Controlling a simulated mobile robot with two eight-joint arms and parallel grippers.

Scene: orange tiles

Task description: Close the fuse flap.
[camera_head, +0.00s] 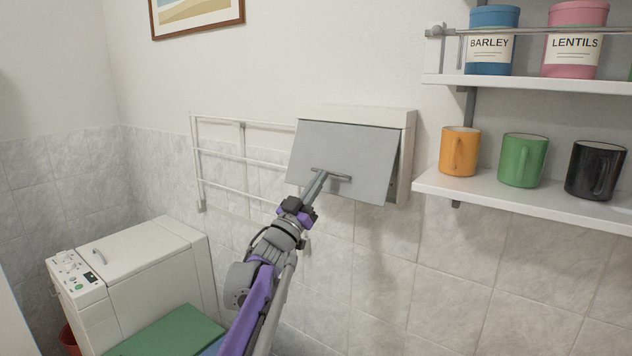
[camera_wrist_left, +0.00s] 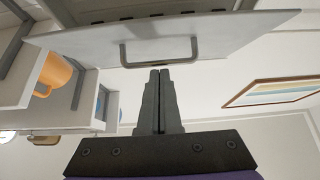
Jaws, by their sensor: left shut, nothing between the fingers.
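The fuse flap (camera_head: 345,150) is a grey panel with a bar handle (camera_head: 331,174), on the front of a white box (camera_head: 405,150) on the wall. It stands partly open: its top edge is near the box and its lower edge stands out, with a dark wedge-shaped gap on the right. My left gripper (camera_head: 319,178) is shut and empty, its tips at the flap's handle. In the left wrist view the closed fingertips (camera_wrist_left: 159,72) are close to the handle (camera_wrist_left: 160,52) on the flap (camera_wrist_left: 220,42); I cannot tell whether they touch. My right gripper is out of view.
Right of the box, shelves (camera_head: 520,195) hold an orange mug (camera_head: 459,152), a green mug (camera_head: 522,160), a black mug (camera_head: 594,170) and canisters (camera_head: 490,40). A white rack (camera_head: 220,155) is on the wall at left, above a washing machine (camera_head: 150,250).

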